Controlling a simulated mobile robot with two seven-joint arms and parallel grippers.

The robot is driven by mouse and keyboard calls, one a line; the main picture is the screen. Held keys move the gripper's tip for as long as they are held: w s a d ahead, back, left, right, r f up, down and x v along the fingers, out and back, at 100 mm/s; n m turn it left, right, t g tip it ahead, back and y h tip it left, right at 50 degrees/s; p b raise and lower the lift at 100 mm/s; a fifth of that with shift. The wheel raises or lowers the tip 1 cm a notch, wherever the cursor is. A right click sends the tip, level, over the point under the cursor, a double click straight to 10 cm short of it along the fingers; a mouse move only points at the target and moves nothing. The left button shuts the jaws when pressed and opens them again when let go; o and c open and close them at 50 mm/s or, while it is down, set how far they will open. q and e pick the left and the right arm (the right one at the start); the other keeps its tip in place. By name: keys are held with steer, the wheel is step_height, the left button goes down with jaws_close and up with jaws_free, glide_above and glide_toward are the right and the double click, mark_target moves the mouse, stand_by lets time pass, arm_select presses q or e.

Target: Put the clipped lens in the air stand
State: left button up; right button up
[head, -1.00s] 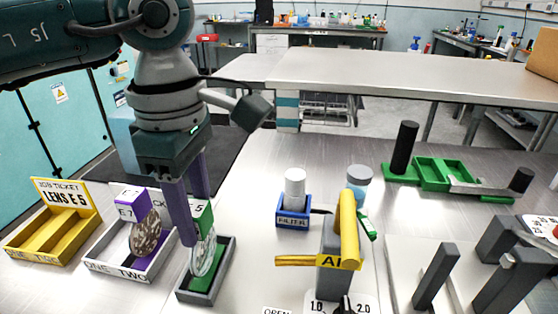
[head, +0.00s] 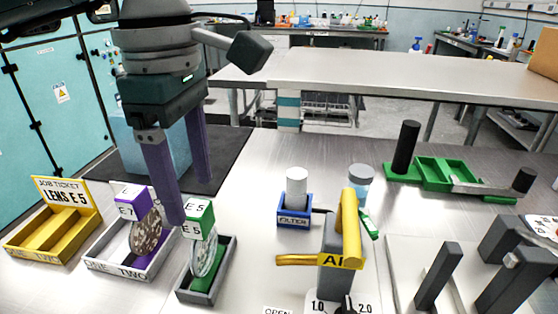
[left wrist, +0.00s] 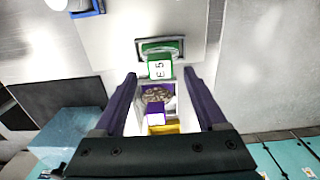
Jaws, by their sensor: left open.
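The lens with the green clip marked E 5 (head: 198,222) stands upright in a small grey tray (head: 188,296). In the left wrist view its green clip (left wrist: 160,68) shows just beyond the fingertips, roughly midway between them. My left gripper (head: 188,203) is open and empty, its purple fingers just above and behind the clip in the head view. The air stand (head: 340,245) is a grey post with a yellow lever on top, a yellow nozzle pointing left and a partly hidden label. A yellow job ticket holder (head: 66,192) reads LENS E 5. My right gripper is not visible.
A purple-clipped lens E 7 (head: 134,202) stands in a white tray (head: 108,262) just left of the grey tray. A blue filter holder (head: 294,222) with a white cylinder and a grey-lidded jar (head: 361,180) stand behind the air stand.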

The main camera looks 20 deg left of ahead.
arm_select(q)
step_height(320, 180, up, 8)
steer(key=shift+f+b, duration=0.2)
steer(key=shift+b, duration=0.1)
steer(key=shift+d, duration=0.1)
stand_by(1.2)
